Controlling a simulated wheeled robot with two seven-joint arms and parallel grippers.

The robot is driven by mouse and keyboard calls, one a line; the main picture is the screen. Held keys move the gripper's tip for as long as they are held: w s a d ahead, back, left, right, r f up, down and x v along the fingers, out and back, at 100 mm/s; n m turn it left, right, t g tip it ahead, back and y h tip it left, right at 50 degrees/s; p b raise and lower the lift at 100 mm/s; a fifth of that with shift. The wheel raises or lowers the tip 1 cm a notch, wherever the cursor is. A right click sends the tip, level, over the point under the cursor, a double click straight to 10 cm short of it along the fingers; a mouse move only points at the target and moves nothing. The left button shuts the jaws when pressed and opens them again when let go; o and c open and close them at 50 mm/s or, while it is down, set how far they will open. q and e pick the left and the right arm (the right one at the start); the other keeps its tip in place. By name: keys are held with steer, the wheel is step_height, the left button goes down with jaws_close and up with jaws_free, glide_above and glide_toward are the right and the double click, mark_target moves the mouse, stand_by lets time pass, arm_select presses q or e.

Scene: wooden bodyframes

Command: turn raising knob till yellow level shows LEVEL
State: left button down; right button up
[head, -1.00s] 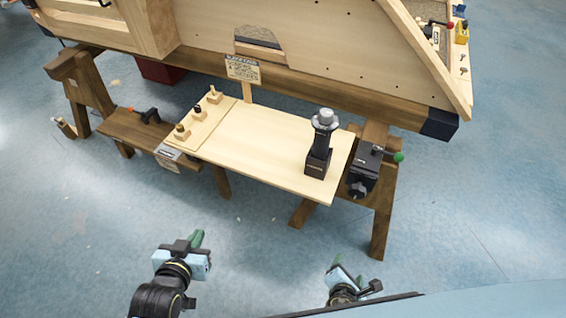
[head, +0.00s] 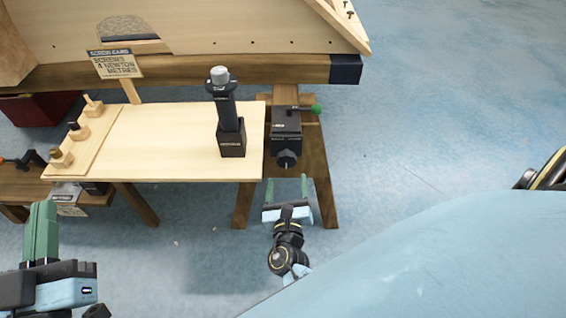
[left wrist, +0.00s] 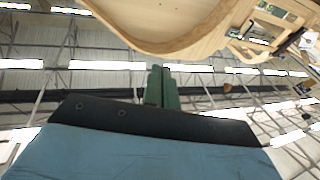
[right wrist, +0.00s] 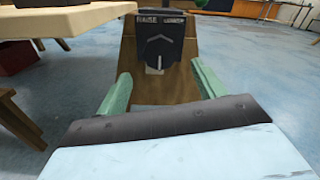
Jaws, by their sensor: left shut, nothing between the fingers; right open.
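The raising knob (head: 286,159) is a dark knob on the front of a black box (head: 286,128) at the right trestle. In the right wrist view the knob (right wrist: 159,47) has a pale pointer mark facing down, under partly legible RAISE and LOWER labels. My right gripper (head: 288,187) is open and empty, just in front of and below the knob, its green fingers pointing at it without touching. My left gripper (head: 42,210) is shut and empty at the lower left, well away from the box. I cannot make out a yellow level in any view.
A pale board (head: 165,140) beside the box carries a black upright tool (head: 229,120) in a holder. A green ball (head: 316,109) sticks out right of the box. The wooden frame (head: 200,70) runs behind. The floor on the right is clear.

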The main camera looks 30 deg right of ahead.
mark_target(287, 163)
arm_select(q)
steer(key=r+t, duration=0.1)
steer(key=s+r+t+b, duration=0.1)
steer(key=r+t, duration=0.1)
steer(key=s+r+t+h+b, duration=0.1)
steer(key=shift+s+r, duration=0.25)
steer(key=shift+r, duration=0.1)
arm_select(e)
steer(key=x, duration=0.8)
steer(key=shift+w, duration=0.15)
steer(key=shift+c, duration=0.2)
steer(key=c, duration=0.9)
arm_select(q)
steer(key=shift+t, duration=0.3)
arm_select(e)
steer(key=shift+m, duration=0.4)
